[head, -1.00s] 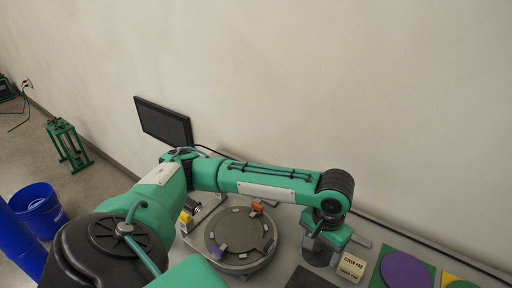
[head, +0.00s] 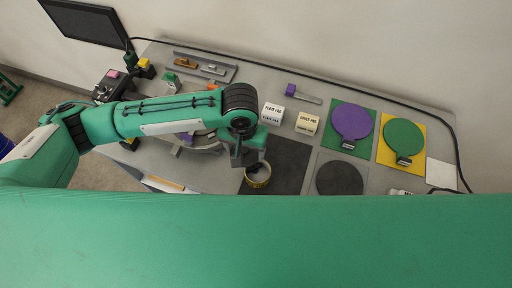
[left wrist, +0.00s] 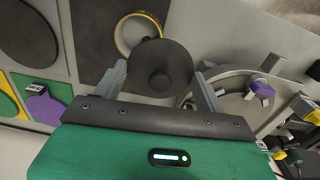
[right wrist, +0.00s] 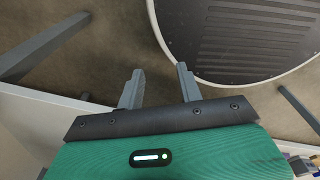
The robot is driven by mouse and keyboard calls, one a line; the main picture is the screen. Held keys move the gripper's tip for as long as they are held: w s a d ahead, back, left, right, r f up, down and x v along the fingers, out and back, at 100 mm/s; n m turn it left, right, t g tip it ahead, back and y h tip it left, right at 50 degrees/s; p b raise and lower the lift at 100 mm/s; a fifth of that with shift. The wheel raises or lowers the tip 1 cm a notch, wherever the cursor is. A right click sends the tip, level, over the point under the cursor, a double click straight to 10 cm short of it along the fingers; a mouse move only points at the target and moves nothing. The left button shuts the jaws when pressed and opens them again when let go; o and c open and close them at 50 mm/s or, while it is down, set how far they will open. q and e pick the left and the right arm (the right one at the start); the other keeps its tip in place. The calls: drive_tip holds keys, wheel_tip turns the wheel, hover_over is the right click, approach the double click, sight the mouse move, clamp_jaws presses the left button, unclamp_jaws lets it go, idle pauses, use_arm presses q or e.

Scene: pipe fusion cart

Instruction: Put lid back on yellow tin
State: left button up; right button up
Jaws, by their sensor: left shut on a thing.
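The yellow tin (head: 258,177) stands on the dark square mat, below my left gripper (head: 249,158) in the head view. In the left wrist view the tin (left wrist: 121,35) shows as a yellow ring, partly covered by a dark round lid with a knob (left wrist: 180,55). My left gripper (left wrist: 162,84) is shut on the lid, with a finger at either side of it. The lid overlaps the tin in this view; I cannot tell whether they touch. My right gripper (right wrist: 158,88) is open and empty, away from the tin.
The dark mat (head: 290,160) has bare room right of the tin. A grey round fixture (left wrist: 235,82) is close by. Labelled pad blocks (head: 307,123), a purple disc (head: 351,121) and a green disc (head: 403,138) lie to the right. A monitor (head: 85,22) stands at the back left.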

sight(256, 159)
use_arm(q)
drive_tip(key=s+d, duration=0.1)
drive_tip(key=d, duration=0.2)
drive_tip(key=shift+s+m+p, duration=0.3)
drive_tip(key=shift+s, duration=0.1)
drive_tip(key=f+b, duration=0.2)
drive_tip(key=shift+s+d+f+b, duration=0.1)
drive_tip(key=shift+d+b, duration=0.15)
drive_tip(key=shift+b, duration=0.1)
wheel_tip(256, 159, down, 3)
drive_tip(key=b, duration=0.3)
drive_tip(key=shift+r, duration=0.2)
drive_tip(key=shift+f, duration=0.85)
use_arm(e)
drive_tip(key=f, duration=0.4)
drive_tip(key=shift+d+f, duration=0.25)
drive_tip(key=shift+f, duration=0.05)
drive_tip(key=shift+d, duration=0.25)
use_arm(q)
drive_tip(key=shift+p, duration=0.35)
use_arm(e)
drive_tip(key=shift+r, duration=0.4)
